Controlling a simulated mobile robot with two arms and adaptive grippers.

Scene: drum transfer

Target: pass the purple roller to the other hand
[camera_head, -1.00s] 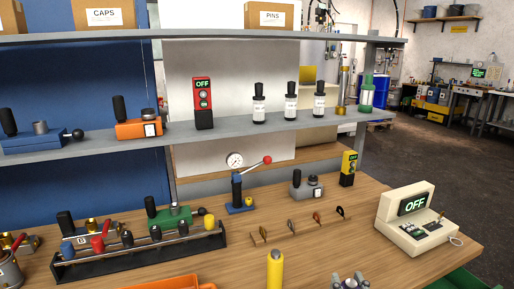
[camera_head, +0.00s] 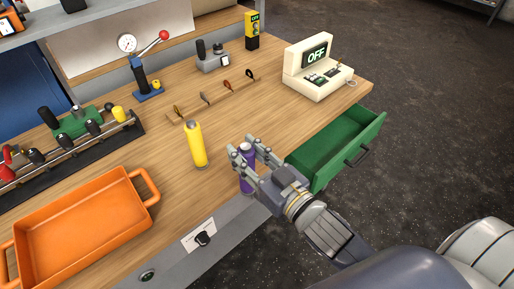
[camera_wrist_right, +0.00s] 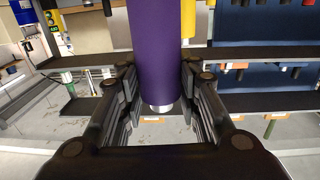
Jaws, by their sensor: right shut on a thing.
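The purple roller (camera_head: 247,181) stands upright near the front edge of the workbench in the head view. My right gripper (camera_head: 252,158) is shut on it, with its fingers on both sides of the roller's upper part. In the right wrist view the purple roller (camera_wrist_right: 156,55) fills the middle, between the dark fingers of the right gripper (camera_wrist_right: 160,85). Whether its lower end touches the bench is hard to tell. My left gripper is not in view.
A yellow cylinder (camera_head: 197,145) stands just left of the roller. An orange tray (camera_head: 82,268) lies at the front left. An open green drawer (camera_head: 338,150) juts out on the right, below a cream OFF device (camera_head: 313,70). Small hooks on a strip (camera_head: 213,103) lie behind.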

